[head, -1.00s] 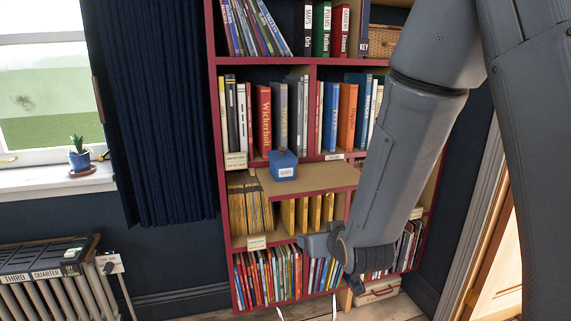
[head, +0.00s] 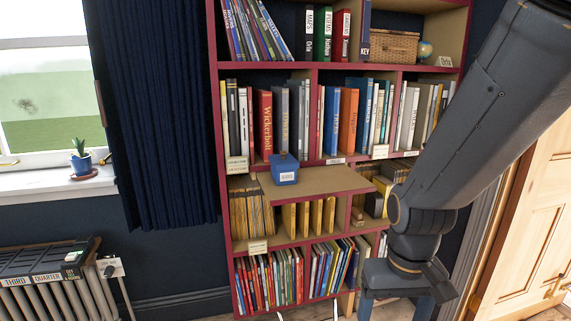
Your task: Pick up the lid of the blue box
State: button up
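The small blue box (head: 284,176) stands upright on the pulled-out wooden shelf board. It has a pale label on its front. Its blue lid (head: 284,159) is on top, with a small knob. My gripper (head: 395,308) is low at the right, below and to the right of the box and well apart from it. Its two fingers point down with a wide gap between them, and I see nothing held. The lower ends of the fingers are cut off or hard to make out at the picture's bottom edge.
The red-framed bookshelf (head: 315,117) is crowded with books behind and below the box. The board (head: 325,180) is bare to the right of the box. A dark curtain (head: 150,120) hangs at the left. A wooden door (head: 530,220) is at the right.

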aim_at(284, 161)
jog(key=u, duration=0.5)
jog(key=i, duration=1)
jog(key=z, duration=0.45)
